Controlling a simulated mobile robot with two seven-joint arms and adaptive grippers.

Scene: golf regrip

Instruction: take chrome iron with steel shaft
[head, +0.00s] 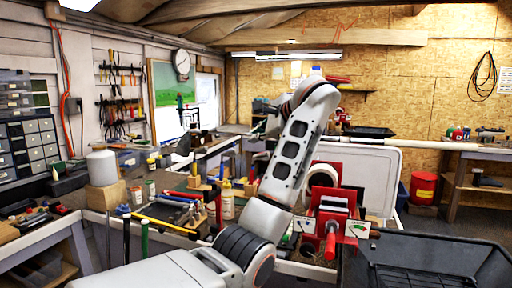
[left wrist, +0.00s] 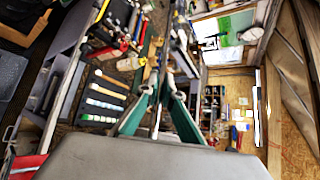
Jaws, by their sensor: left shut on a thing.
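My left arm rises across the middle of the head view, and its fingers are hidden behind its own links there. In the left wrist view my left gripper (left wrist: 164,88) shows two dark green fingers closed on a thin, pale shaft (left wrist: 156,120). The shaft runs away between the fingers. Its head is not clear, so I cannot tell from its look whether it is the chrome iron. My right gripper is not in view.
A red vise (head: 340,222) stands on the bench right of my arm. A black tray (head: 430,262) fills the lower right. A white bottle (head: 103,166) and several coloured grips (head: 165,226) are on the left bench. A red bucket (head: 423,188) stands behind, on the floor.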

